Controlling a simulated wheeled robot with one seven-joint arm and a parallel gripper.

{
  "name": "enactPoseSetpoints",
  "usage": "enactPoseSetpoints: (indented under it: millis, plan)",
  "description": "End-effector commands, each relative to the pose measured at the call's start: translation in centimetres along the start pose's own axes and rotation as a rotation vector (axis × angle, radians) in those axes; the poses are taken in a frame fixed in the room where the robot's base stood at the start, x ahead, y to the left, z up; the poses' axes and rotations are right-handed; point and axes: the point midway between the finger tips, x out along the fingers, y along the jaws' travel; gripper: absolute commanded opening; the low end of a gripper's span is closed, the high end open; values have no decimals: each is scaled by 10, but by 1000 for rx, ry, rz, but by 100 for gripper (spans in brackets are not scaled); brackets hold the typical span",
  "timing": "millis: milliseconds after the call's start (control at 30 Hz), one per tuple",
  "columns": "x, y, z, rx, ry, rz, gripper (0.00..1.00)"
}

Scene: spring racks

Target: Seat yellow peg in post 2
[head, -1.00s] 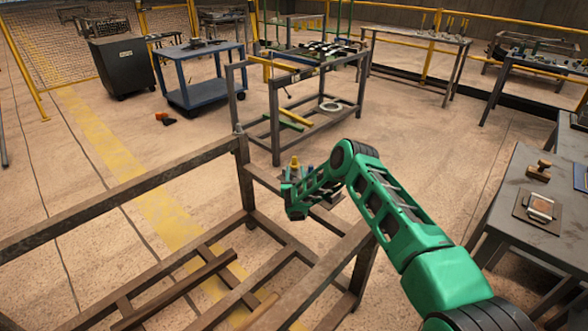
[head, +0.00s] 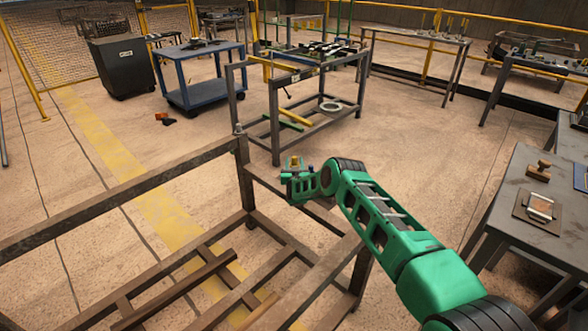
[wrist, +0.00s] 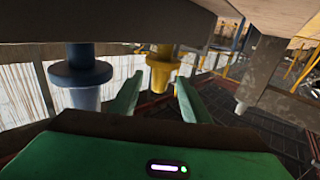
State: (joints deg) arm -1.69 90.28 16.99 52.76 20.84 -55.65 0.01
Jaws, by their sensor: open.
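The yellow peg (wrist: 161,68) hangs in the middle of the wrist view, with a wide collar and a thicker lower body. A yellow top (head: 295,162) shows just above my gripper in the head view, beyond the near steel frame. In the wrist view my gripper (wrist: 158,88) is open, its two green fingers pointing toward the yellow peg, one to each side. I cannot tell whether they touch it. A blue-grey peg (wrist: 82,76) of similar shape stands to the left of the fingers. I cannot make out which place is post 2.
A dark beam crosses close above the fingers in the wrist view. A brown steel frame (head: 120,187) fills the near left in the head view. Open floor lies beyond the frame.

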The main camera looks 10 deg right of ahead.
Motion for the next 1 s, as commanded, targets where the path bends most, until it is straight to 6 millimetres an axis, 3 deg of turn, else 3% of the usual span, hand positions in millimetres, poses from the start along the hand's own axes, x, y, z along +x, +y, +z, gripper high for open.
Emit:
enactPoseSetpoints:
  millis: [233,400,433,767,1000]
  plan:
    - [1,0,0,0,0,0,43]
    - [1,0,0,0,0,0,2]
    - [1,0,0,0,0,0,0]
    - [1,0,-4,1,3,0,0]
    - [2,0,-28,2,6,-1,0]
